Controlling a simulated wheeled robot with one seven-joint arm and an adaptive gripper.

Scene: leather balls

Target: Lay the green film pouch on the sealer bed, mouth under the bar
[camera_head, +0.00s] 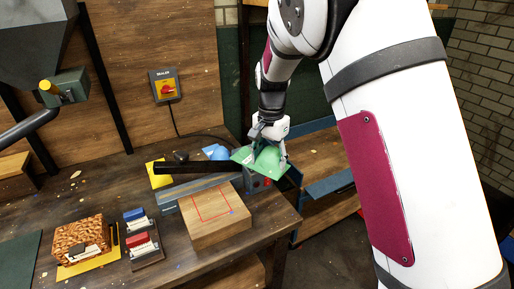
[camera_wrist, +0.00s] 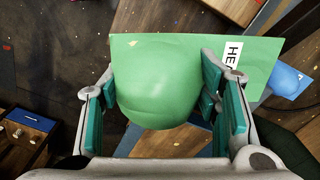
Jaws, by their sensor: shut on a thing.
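The green film pouch (camera_head: 243,156) is a flat green sheet with a rounded bulge. My gripper (camera_head: 269,158) is shut on it and holds it above the right end of the sealer. In the wrist view the pouch's bulge (camera_wrist: 155,85) sits between the fingers of my gripper (camera_wrist: 160,98), and a white label with black letters shows at its right. The blue-grey sealer (camera_head: 172,205) has a long black bar (camera_head: 188,167). A wooden block (camera_head: 218,220) with a red outline on top stands in front of the sealer. The pouch hides part of the sealer's right end.
A blue pouch (camera_head: 216,152) and a yellow one (camera_head: 157,179) lie behind the sealer. Stamps (camera_head: 142,240) and a brown patterned box (camera_head: 78,239) stand on the bench at front left. A switch box (camera_head: 164,86) is on the wall. The bench edge lies right of the block.

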